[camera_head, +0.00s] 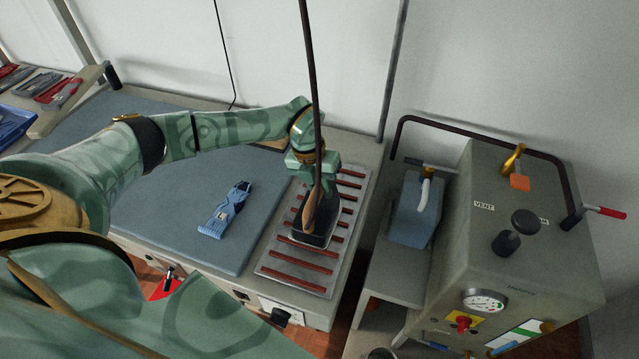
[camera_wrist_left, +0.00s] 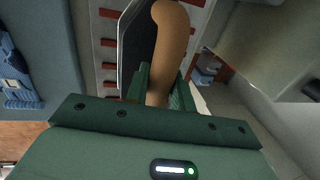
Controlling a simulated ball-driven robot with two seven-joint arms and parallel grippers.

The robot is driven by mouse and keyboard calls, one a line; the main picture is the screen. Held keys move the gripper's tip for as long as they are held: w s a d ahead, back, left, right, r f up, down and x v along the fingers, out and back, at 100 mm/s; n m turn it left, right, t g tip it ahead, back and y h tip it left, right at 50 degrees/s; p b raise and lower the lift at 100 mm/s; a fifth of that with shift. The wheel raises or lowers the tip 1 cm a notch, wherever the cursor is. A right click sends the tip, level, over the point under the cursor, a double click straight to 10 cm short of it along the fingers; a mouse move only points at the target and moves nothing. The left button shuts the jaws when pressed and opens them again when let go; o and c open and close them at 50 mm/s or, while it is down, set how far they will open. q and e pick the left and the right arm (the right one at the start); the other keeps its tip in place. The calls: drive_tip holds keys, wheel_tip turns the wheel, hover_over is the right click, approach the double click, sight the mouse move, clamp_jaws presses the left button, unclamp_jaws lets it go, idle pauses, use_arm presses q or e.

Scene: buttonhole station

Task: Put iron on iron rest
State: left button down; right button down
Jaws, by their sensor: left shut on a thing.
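The iron (camera_head: 316,236) has a dark body and a brown handle. In the head view it is over the iron rest (camera_head: 278,275), a grey metal plate with red-brown crossbars. I cannot tell whether its sole touches the bars. My left gripper (camera_head: 318,190) comes down from above and is shut on the iron's handle. In the left wrist view the tan handle (camera_wrist_left: 170,45) stands between the green fingers (camera_wrist_left: 160,90), with the dark body (camera_wrist_left: 130,50) and the bars behind it. The gripper hides part of the iron. My right gripper is not in view.
A dark cord (camera_head: 308,60) hangs down to the iron. A boxy steam unit (camera_head: 530,240) with gauge and valves stands right, beside a blue container (camera_head: 415,212). Tools lie far left.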

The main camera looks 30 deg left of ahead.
use_arm(q)
drive_tip(key=shift+w, duration=0.1)
drive_tip(key=c, duration=1.2)
unclamp_jaws()
drive_tip(key=shift+s, duration=0.2)
drive_tip(key=v, duration=1.2)
drive_tip(key=shift+d+r, duration=0.1)
drive_tip(key=shift+w, duration=0.1)
